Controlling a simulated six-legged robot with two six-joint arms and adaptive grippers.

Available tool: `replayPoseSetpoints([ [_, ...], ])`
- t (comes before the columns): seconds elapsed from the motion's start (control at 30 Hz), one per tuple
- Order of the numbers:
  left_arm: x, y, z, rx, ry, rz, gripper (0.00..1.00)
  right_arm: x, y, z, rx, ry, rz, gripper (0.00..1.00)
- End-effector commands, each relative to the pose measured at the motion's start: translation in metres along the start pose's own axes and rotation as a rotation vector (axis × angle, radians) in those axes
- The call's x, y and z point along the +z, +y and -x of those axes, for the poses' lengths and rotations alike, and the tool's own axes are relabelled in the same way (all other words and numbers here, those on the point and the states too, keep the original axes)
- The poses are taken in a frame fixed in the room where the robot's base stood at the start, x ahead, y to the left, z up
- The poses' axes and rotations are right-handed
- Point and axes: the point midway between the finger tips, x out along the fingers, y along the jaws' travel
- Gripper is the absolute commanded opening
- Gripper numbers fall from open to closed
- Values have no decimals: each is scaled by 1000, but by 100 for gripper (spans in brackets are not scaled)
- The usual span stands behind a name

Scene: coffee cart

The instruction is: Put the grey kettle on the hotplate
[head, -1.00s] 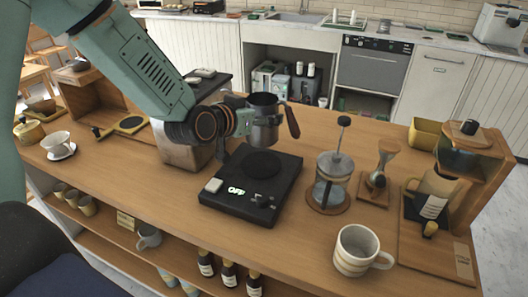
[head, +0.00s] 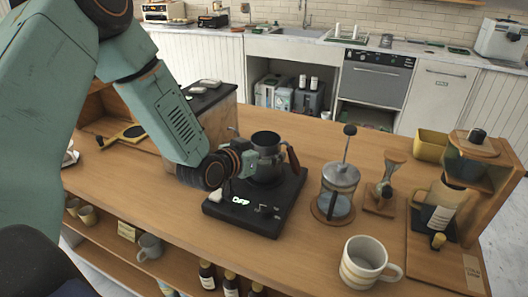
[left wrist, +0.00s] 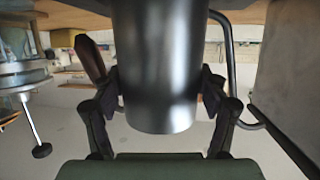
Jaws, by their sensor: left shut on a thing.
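The grey kettle (head: 265,143), a metal pot with a reddish-brown handle (head: 293,162), is upright over the round plate of the black hotplate (head: 262,216). My left gripper (head: 258,165) is shut on its body from the left side. The kettle's base is close to the plate; I cannot tell whether it touches, because the gripper hides part of it. The hotplate display reads OFF. In the left wrist view the kettle (left wrist: 158,65) fills the middle between the two fingers of the left gripper (left wrist: 160,100). My right gripper is not in view.
A French press (head: 335,190) stands just right of the hotplate, with an hourglass-shaped glass (head: 388,180) beyond it. A striped mug (head: 366,264) is at the front right. A dark-topped box (head: 210,100) is behind the left arm.

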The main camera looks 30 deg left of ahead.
Motion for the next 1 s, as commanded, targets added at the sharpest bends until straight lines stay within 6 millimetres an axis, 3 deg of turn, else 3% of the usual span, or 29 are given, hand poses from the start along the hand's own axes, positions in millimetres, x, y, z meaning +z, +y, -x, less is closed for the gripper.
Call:
replayPoseSetpoints([
  [0.3,1,0,0,0,-1,0,96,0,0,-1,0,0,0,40],
  [0.8,-2,0,1,0,0,1,96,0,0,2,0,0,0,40],
  [1.0,-2,-2,25,-3,-1,8,96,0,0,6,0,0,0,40],
])
